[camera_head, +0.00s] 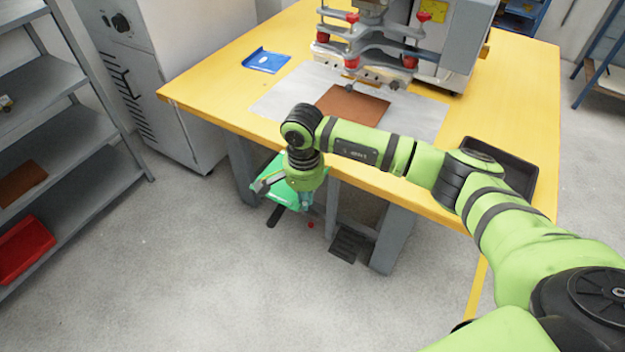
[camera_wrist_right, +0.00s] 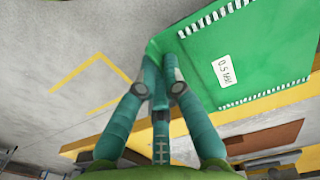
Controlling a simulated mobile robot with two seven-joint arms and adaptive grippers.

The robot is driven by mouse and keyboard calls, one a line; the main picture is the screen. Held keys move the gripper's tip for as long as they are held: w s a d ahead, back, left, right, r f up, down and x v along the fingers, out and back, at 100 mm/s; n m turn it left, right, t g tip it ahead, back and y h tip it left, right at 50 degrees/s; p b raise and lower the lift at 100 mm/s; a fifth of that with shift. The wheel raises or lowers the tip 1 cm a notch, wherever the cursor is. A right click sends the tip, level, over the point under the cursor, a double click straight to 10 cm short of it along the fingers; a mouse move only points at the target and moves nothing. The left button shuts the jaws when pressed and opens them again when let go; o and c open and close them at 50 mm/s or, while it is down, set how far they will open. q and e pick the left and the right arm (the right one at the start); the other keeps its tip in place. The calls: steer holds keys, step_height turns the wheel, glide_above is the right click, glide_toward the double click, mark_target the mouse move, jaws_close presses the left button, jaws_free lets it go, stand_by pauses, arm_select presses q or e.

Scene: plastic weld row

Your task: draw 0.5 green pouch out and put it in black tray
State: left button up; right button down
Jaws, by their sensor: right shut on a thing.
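The green pouch (camera_head: 277,186), with a white 0.5 MM label, hangs in the air off the front edge of the table. It fills the upper right of the right wrist view (camera_wrist_right: 265,55), with white stitch-like marks along two edges. My right gripper (camera_wrist_right: 162,70) is shut on one corner of it. In the head view my wrist hides part of the pouch. The black tray (camera_head: 516,172) lies on the right side of the yellow table, partly covered by my right forearm. My left gripper is out of view.
A press machine (camera_head: 370,40) stands at the back of the yellow table (camera_head: 225,95). A brown sheet (camera_head: 352,105) lies on the grey plate below it, and a blue tray (camera_head: 266,61) lies to the left. Grey shelves (camera_head: 60,140) stand at far left.

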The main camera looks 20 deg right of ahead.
steer(key=s+a+p, duration=0.1)
steer(key=s+a, duration=0.1)
steer(key=shift+a, duration=0.3)
steer(key=shift+s+a, duration=0.75)
steer(key=shift+a, duration=0.2)
steer(key=shift+r, duration=0.1)
